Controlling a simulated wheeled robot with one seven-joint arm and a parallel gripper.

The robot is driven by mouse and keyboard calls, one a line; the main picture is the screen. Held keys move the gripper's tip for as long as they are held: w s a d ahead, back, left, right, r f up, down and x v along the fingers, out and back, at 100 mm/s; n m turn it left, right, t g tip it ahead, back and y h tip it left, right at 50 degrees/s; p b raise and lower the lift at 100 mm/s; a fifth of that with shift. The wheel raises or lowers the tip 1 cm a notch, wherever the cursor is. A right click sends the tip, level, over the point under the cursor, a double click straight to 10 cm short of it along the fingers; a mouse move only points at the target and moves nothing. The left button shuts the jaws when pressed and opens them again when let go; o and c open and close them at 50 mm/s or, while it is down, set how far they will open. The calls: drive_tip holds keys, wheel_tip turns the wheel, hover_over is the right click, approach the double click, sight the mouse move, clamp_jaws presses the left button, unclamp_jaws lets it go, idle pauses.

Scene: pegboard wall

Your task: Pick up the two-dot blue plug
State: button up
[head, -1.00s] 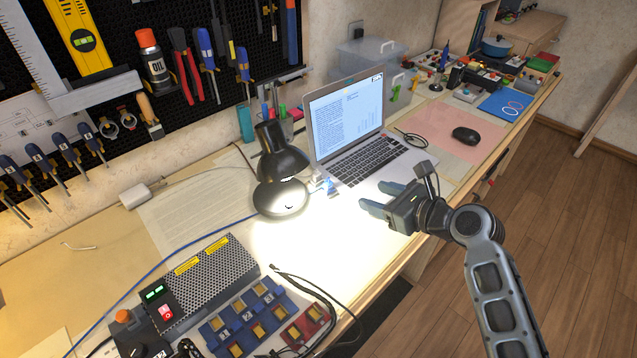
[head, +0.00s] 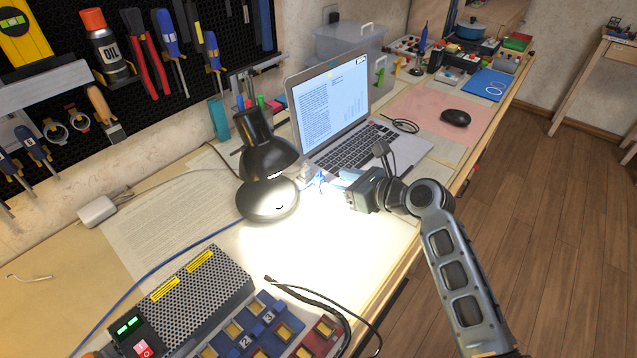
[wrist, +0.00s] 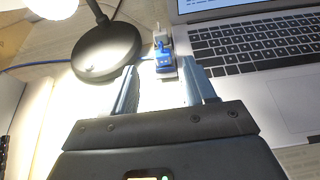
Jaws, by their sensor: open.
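A small blue plug (wrist: 165,62) lies on the desk between the lamp base and the laptop's left edge. Its dots are too small to make out. A pale piece sits just beyond it in the wrist view. In the head view the plug (head: 319,182) shows just left of my gripper (head: 338,184). In the wrist view my gripper (wrist: 161,80) is open and empty. Its two fingers point toward the plug, which appears between their tips, apart from both as far as I can tell.
The black desk lamp (head: 268,200) stands close on the left, and the open laptop (head: 335,110) close behind on the right. A blue cable (head: 175,275) runs across the desk. A panel of coloured sockets (head: 262,325) is at the front.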

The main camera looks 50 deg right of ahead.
sight(322, 178)
drive_tip(key=x, duration=0.5)
drive_tip(key=shift+d, duration=0.15)
drive_tip(key=shift+c, duration=0.3)
drive_tip(key=shift+s, duration=0.1)
clamp_jaws()
